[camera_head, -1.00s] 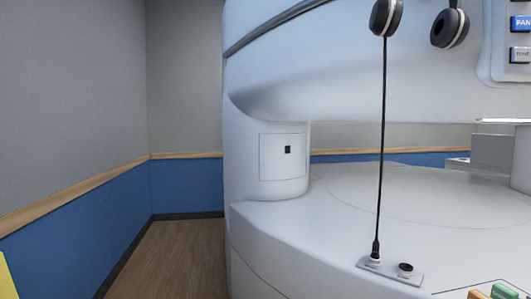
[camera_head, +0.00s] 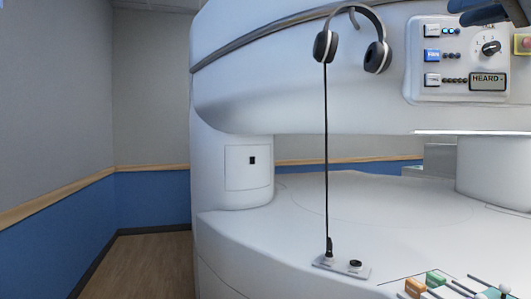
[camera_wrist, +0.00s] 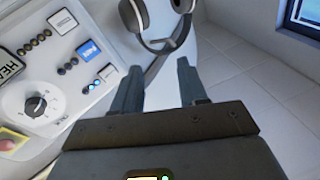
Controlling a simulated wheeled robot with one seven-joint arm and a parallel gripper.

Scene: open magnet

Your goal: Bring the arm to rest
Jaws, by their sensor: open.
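My gripper (camera_wrist: 160,67) is open and empty in the wrist view, its two dark fingers apart. Beyond the fingertips hangs a pair of headphones (camera_wrist: 139,16), and a control panel (camera_wrist: 62,75) lies to the left. I cannot tell the exact distance to the headphones, but no contact shows. In the head view, a dark part of my arm end (camera_head: 488,12) shows at the upper right edge, in front of the top of the control panel (camera_head: 420,94). The rest of my arm is outside that view.
The headphones (camera_head: 325,47) hang on the white magnet (camera_head: 300,100), with a cord (camera_head: 326,160) running down to a small plate (camera_head: 340,267) on the lower deck. Coloured blocks (camera_head: 414,287) sit at the lower right. Wooden floor (camera_head: 145,265) is clear at the left.

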